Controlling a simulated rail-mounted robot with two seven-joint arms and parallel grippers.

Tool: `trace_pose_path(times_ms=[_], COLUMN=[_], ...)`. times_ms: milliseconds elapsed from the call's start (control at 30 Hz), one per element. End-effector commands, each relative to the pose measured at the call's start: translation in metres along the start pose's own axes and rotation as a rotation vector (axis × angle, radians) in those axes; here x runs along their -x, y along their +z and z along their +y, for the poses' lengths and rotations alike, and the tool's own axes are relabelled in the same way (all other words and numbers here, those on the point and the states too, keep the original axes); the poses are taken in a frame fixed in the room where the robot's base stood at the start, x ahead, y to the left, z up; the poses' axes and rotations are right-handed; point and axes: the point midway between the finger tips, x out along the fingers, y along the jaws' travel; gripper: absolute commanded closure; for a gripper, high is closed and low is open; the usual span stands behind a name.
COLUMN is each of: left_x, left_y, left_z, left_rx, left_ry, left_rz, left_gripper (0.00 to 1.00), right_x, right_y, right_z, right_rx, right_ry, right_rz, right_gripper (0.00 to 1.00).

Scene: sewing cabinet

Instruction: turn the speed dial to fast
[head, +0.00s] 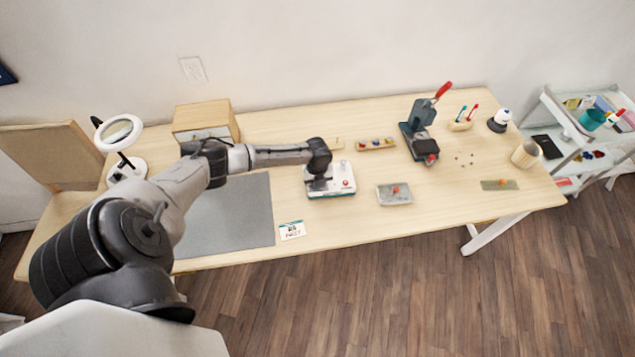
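A low white device (343,188) with a few small red marks stands near the middle of the table. Which part of it is the speed dial is too small to tell. My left arm reaches in from the left, and its dark wrist hangs over the left part of the device. My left gripper (318,185) points down there, at or just above the device's top. Its fingers are small and dark, so I cannot tell if they are open, shut or touching. They hide part of the device's top. My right gripper is not in view.
A printed card (292,230) lies at the front edge beside a grey mat (232,215). A grey tray (394,195) stands right of the device, with a wooden block of coloured pieces (376,144) behind. A dark press with a red lever (420,130) stands farther right.

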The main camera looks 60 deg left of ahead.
Motion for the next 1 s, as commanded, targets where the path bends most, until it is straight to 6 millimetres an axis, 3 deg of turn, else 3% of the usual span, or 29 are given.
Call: trace_pose_path(times_ms=[467,500,700,1000], left_x=[0.0,0.0,0.0,0.0018], left_y=[-0.0002,-0.0002,-0.0002,0.0001], left_z=[0.0,-0.0001,-0.0001,-0.0001], left_rx=[-0.013,-0.012,-0.012,-0.011], left_ry=[0.0,0.0,0.0,0.0], left_rz=[0.0,0.0,0.0,0.0], left_gripper=[1.0,0.73,0.53,0.5], right_x=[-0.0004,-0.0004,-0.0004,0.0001], right_y=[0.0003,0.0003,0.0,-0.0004], right_z=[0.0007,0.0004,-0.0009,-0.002], right_rx=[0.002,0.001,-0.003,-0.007], right_ry=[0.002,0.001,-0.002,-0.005], right_rz=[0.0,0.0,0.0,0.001], right_gripper=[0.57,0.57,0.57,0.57])
